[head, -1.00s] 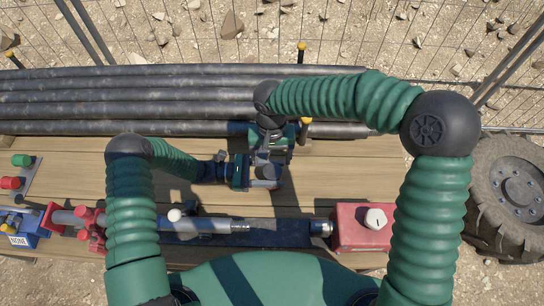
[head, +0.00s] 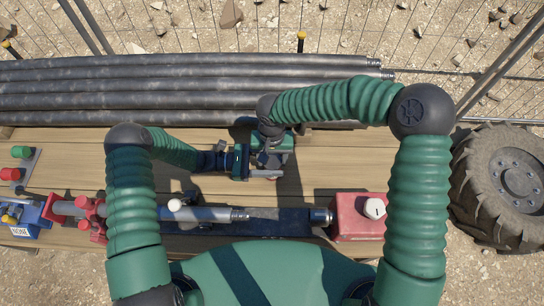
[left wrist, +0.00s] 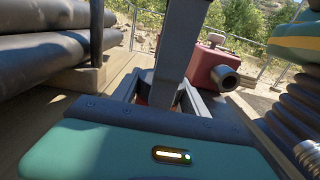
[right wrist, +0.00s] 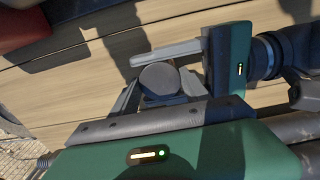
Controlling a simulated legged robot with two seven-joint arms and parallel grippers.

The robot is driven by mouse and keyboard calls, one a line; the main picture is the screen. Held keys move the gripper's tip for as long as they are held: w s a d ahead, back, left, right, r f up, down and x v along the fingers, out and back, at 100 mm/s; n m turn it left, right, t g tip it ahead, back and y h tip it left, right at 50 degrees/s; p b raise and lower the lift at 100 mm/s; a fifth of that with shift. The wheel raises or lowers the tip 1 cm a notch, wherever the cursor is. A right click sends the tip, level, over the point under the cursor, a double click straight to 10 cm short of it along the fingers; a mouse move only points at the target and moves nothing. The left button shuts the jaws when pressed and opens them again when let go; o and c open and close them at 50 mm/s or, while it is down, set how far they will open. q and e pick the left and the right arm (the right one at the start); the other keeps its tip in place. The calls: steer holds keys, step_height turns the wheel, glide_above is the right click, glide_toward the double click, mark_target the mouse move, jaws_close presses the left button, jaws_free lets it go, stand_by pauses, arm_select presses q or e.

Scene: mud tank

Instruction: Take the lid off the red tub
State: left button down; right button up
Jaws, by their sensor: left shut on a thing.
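In the head view my two grippers meet over the planks at mid-picture. My left gripper (head: 246,164) comes in from the left and is shut on a small tub, mostly hidden by the fingers. Only reddish-orange patches of the tub (left wrist: 143,98) show behind the fingers in the left wrist view. In the right wrist view a round dark grey disc, seemingly the lid (right wrist: 160,80), sits between the fingers of my right gripper, beside my left gripper's light grey finger. My right gripper (head: 268,152) reaches down from above; whether its fingers touch the lid is unclear.
Long grey pipes (head: 180,90) lie along the back of the planks (head: 330,165). A red box (head: 352,222) with a white cap stands at front right. A pipe in red clamps (head: 92,213) lies at front left. A wheel (head: 508,185) stands at right.

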steer(key=c, duration=1)
steer(key=n, duration=0.3)
steer(key=o, duration=1.5)
steer(key=shift+r, duration=0.1)
step_height(320, 180, up, 4)
steer(key=shift+r, duration=0.25)
arm_select(q)
steer(key=c, duration=0.5)
jaws_free()
